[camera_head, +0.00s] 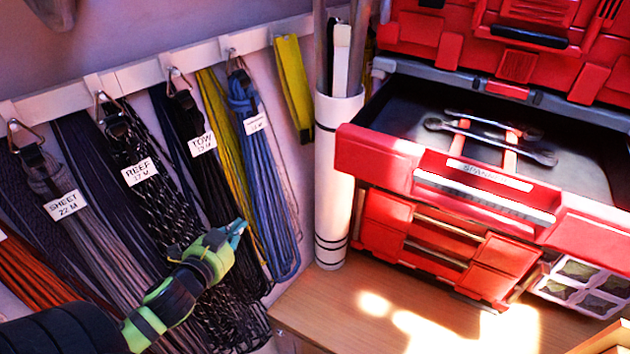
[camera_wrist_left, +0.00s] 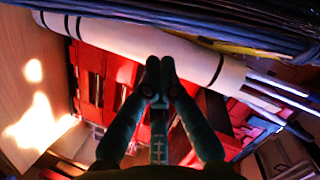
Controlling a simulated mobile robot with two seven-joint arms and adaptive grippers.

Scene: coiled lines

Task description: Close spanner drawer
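The spanner drawer (camera_head: 440,175) is pulled out of the red tool chest in the head view. Its red front carries a white label and a pale handle strip (camera_head: 484,196). Several metal spanners (camera_head: 490,137) lie on its dark floor. My left gripper (camera_head: 238,229) hangs before the coiled lines, left of the drawer and apart from it. In the left wrist view its two fingers (camera_wrist_left: 160,75) come together at the tips with nothing seen between them, and red parts of the chest (camera_wrist_left: 90,80) show beyond. My right gripper is in neither view.
A white upright tube (camera_head: 335,180) holding rods stands between my left gripper and the drawer. Coiled lines (camera_head: 140,210) hang from a rail on the left. A clear compartment box (camera_head: 580,285) sits below the drawer. The wooden bench (camera_head: 380,305) is largely bare in front.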

